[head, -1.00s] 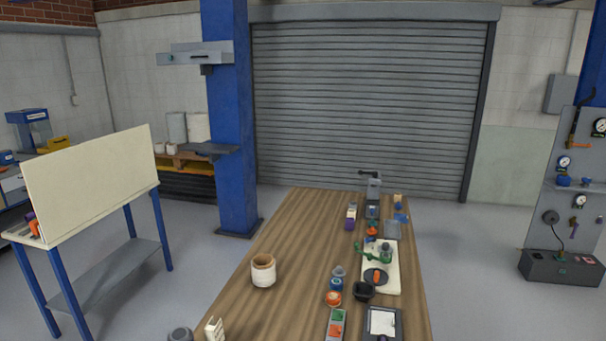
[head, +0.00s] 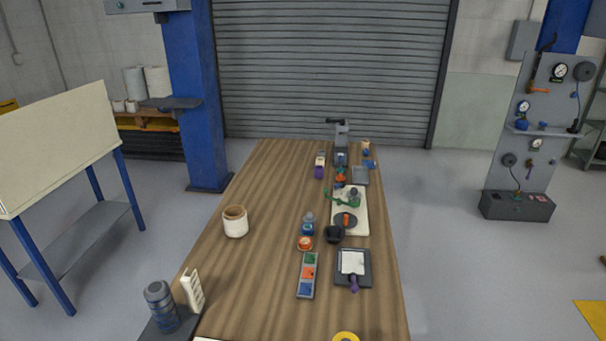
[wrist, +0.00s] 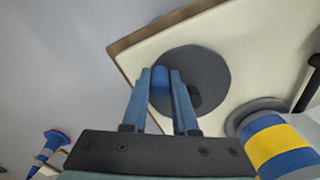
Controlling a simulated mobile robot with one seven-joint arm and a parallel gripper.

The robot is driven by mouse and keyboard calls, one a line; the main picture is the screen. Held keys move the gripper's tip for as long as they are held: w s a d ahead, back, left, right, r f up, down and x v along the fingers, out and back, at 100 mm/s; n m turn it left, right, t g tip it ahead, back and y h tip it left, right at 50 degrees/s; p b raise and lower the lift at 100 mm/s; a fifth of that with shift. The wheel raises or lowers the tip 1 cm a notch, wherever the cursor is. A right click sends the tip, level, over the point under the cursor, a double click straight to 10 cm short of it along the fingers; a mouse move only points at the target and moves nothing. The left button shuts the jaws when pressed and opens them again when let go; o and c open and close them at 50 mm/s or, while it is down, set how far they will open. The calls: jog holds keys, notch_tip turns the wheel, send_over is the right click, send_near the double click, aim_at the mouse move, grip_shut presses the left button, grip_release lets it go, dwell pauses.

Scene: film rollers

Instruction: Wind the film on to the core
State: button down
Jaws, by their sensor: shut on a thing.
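In the wrist view my gripper (wrist: 160,78) has its two blue fingers closed around a small blue knob (wrist: 160,92). The knob stands at the left part of a dark grey disc (wrist: 207,68), with a darker hub partly hidden behind the right finger. The disc lies on a cream board (wrist: 265,45) with a brown edge. A blue roll with a yellow band (wrist: 285,147) stands on a grey flange at the lower right, apart from my fingers. I cannot tell which part is the film or the core. My gripper is not in the head view.
In the head view a long wooden table (head: 265,200) holds a cream pot (head: 235,222), a grey jar (head: 162,303), a tray of coloured blocks (head: 307,275) and a dark clipboard (head: 353,266). A yellow ring (head: 345,337) shows at the bottom edge.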

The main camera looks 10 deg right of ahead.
jog(key=shift+w+d+b, duration=0.15)
jog(key=shift+w+d, duration=0.1)
jog(key=shift+d, duration=0.25)
jog(key=shift+w+d+b, duration=0.15)
jog(key=shift+w+d, duration=0.05)
jog(key=shift+d, duration=0.25)
jog(key=c, duration=1.6)
grip_release()
jog(key=shift+w, duration=0.1)
